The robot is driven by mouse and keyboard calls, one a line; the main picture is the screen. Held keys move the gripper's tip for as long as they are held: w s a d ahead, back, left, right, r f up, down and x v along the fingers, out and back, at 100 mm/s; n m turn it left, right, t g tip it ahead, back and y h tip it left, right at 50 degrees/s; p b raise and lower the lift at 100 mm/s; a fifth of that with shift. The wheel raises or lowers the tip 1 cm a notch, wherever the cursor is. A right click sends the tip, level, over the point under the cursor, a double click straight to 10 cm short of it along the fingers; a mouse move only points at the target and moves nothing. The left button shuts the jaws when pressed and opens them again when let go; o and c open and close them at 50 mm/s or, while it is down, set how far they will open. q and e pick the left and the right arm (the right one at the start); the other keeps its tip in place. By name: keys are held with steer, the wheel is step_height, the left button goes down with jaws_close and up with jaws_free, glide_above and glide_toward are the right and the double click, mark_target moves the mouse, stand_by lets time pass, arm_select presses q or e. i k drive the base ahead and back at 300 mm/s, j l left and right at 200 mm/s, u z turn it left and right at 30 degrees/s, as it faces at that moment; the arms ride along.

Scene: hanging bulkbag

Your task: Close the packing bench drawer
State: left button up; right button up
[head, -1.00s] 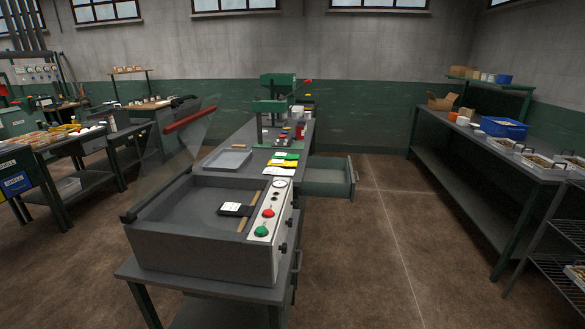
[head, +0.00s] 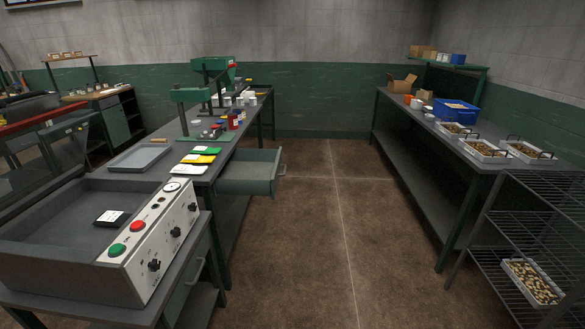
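The packing bench drawer (head: 250,174) is pulled out from the right side of the long grey packing bench (head: 150,186). It is a green-grey box that juts into the aisle, with a small handle on its front panel at the right end. Its inside shows no contents that I can make out. Neither of my grippers shows in the head view.
A grey machine with buttons and knobs (head: 150,240) stands in the left foreground. Open brown floor (head: 310,230) runs between the benches. A long bench (head: 408,150) and a wire rack (head: 520,235) line the right side.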

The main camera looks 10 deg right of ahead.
mark_target(247, 172)
steer(key=i+l, duration=0.1)
steer(key=l, duration=0.35)
steer(key=l+u, duration=0.1)
steer(key=l, duration=0.3)
steer(key=i+l+u, duration=0.1)
steer(key=u, duration=0.25)
steer(key=i+l+u, duration=0.15)
steer(key=u, duration=0.2)
steer(key=i, duration=0.1)
